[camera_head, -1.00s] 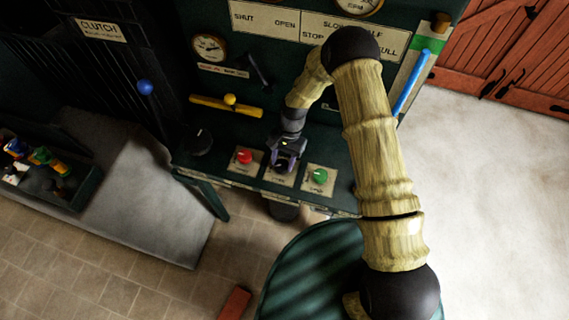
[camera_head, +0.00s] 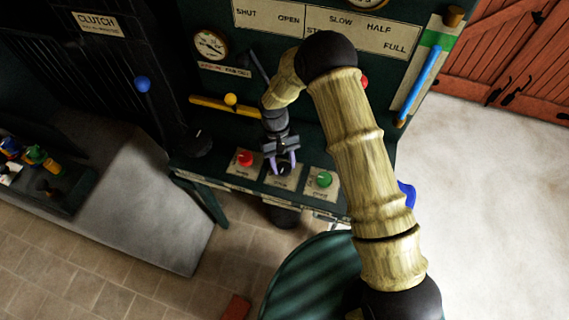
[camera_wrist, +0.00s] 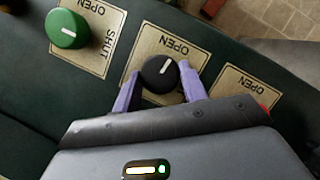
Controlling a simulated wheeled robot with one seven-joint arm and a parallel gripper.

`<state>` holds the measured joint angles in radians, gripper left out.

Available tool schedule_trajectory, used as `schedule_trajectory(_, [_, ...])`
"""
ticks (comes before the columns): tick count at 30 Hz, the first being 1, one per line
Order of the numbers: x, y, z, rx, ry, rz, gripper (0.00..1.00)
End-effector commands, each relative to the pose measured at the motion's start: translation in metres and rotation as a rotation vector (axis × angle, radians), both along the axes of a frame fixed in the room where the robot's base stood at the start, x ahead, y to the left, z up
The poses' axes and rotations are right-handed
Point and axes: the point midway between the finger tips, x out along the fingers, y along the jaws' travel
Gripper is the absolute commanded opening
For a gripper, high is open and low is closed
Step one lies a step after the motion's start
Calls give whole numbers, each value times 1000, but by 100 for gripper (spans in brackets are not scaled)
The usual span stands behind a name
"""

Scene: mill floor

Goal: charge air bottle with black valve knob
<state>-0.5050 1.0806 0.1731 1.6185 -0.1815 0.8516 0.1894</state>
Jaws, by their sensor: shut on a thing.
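The black valve knob (camera_wrist: 158,72) with a white pointer line sits on the middle of three labelled plates, between the fingers of my gripper (camera_wrist: 160,88) in the wrist view. My gripper is shut on it. In the head view my gripper (camera_head: 280,167) is over the middle plate (camera_head: 285,181) and largely hides the knob. In the wrist view the white line points up, slightly right, toward the OPEN lettering. A round gauge (camera_head: 210,44) with a needle is on the panel above; its scale is too small to read.
A red knob (camera_head: 245,159) and a green knob (camera_head: 323,179) flank the middle plate closely. A yellow bar (camera_head: 210,104), a blue-knobbed clutch lever (camera_head: 142,84) and a blue handle (camera_head: 424,80) are nearby. Red doors (camera_head: 500,55) stand at right, beside open floor.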

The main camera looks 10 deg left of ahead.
Motion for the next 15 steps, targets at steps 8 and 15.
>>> schedule_trajectory(8, [-4,-1,-2,-6,10,46,20])
schedule_trajectory(15, [-4,-1,-2,-6,11,46,20])
